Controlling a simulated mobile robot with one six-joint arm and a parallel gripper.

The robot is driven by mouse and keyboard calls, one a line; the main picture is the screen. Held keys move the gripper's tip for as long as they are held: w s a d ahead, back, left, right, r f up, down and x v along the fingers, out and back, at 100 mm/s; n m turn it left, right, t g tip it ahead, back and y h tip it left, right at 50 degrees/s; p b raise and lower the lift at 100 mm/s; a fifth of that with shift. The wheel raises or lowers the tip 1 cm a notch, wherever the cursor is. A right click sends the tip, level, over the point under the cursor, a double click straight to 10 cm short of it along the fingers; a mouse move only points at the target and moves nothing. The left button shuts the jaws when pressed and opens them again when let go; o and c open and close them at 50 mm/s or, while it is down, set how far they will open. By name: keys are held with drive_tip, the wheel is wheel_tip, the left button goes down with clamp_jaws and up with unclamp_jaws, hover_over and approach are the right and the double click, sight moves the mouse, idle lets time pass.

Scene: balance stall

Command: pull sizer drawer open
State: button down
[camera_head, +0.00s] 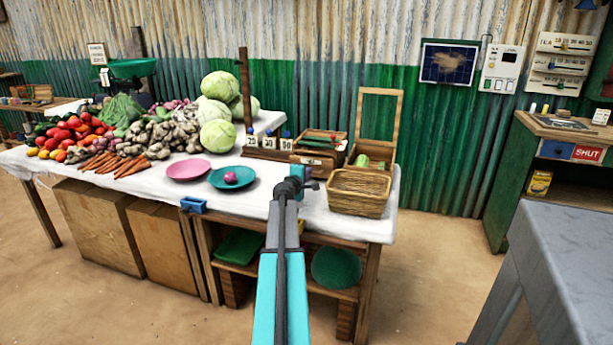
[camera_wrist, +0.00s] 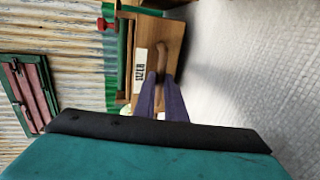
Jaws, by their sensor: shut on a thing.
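The sizer (camera_head: 322,142) is a wooden box with a green and red top at the back right of the white-covered stall table. In the wrist view, its wooden drawer front (camera_wrist: 147,85) carries a white SIZER label (camera_wrist: 140,70) and a brown handle (camera_wrist: 162,58). My gripper (camera_wrist: 162,80) is shut on the handle, its two dark fingers meeting it from below in the picture. In the head view my gripper (camera_head: 307,182) is in front of the box. How far the drawer stands out cannot be told.
A wicker basket (camera_head: 358,191) stands close to the right of my gripper. A teal plate (camera_head: 222,184) with a small purple-red ball and a pink plate (camera_head: 188,168) lie to the left. Numbered blocks (camera_head: 268,142) stand beside the sizer. White cloth in front is partly clear.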

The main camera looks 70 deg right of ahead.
drive_tip(key=f+b+v, duration=0.1)
drive_tip(key=v, duration=0.3)
drive_tip(key=f+b+v, duration=0.1)
drive_tip(key=v, duration=0.8)
drive_tip(key=shift+a+f+b, duration=0.4)
drive_tip(key=shift+a, duration=0.15)
drive_tip(key=c, duration=1.8)
unclamp_jaws()
drive_tip(key=shift+a, duration=0.1)
drive_tip(key=shift+v, duration=2.85)
drive_tip(key=shift+f+b, duration=0.1)
drive_tip(key=shift+b, duration=0.85)
